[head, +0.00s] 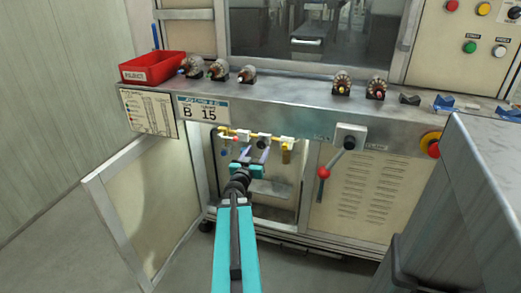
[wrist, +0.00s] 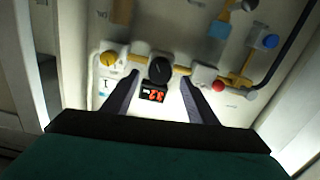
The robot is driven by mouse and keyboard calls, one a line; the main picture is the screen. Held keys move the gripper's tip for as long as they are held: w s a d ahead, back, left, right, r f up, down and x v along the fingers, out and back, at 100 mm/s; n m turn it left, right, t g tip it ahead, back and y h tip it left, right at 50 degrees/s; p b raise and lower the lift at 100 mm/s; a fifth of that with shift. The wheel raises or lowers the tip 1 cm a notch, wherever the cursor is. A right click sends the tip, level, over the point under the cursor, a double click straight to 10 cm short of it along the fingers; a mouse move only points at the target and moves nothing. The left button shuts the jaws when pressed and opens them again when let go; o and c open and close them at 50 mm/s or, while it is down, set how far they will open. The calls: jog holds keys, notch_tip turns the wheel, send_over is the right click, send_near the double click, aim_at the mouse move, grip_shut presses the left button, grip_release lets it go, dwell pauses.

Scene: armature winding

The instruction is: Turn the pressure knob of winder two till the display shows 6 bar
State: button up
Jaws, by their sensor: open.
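In the wrist view, a round black knob (wrist: 160,69) with a pale mark sits on the yellow air line inside the cabinet. A small black display (wrist: 153,92) with lit red digits lies just below it in the picture; the digits are small and slanted, and I cannot read them surely. My gripper (wrist: 159,84) is open, with one finger on each side of the knob and display and visible gaps between. No contact with the knob shows. In the head view my gripper (head: 250,158) reaches into the open cabinet, just below the air line (head: 238,131).
The wrist view shows a yellow knob (wrist: 108,59) at left and red (wrist: 218,84) and blue (wrist: 270,41) parts at right. The cabinet door (head: 140,210) stands open at left. A red-balled lever (head: 324,172) hangs right of the opening. A grey cabinet (head: 460,210) stands front right.

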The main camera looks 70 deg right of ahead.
aim_at(261, 145)
jog(key=shift+w+d+b, duration=0.15)
jog(key=shift+d+b, duration=0.2)
jog(key=shift+d, duration=1.8)
jog(key=c, duration=0.9)
jog(key=shift+d, duration=0.4)
jog(key=shift+c, duration=0.8)
jog(key=shift+a+r, duration=0.1)
jog(key=shift+a, duration=0.3)
jog(key=shift+m, duration=0.3)
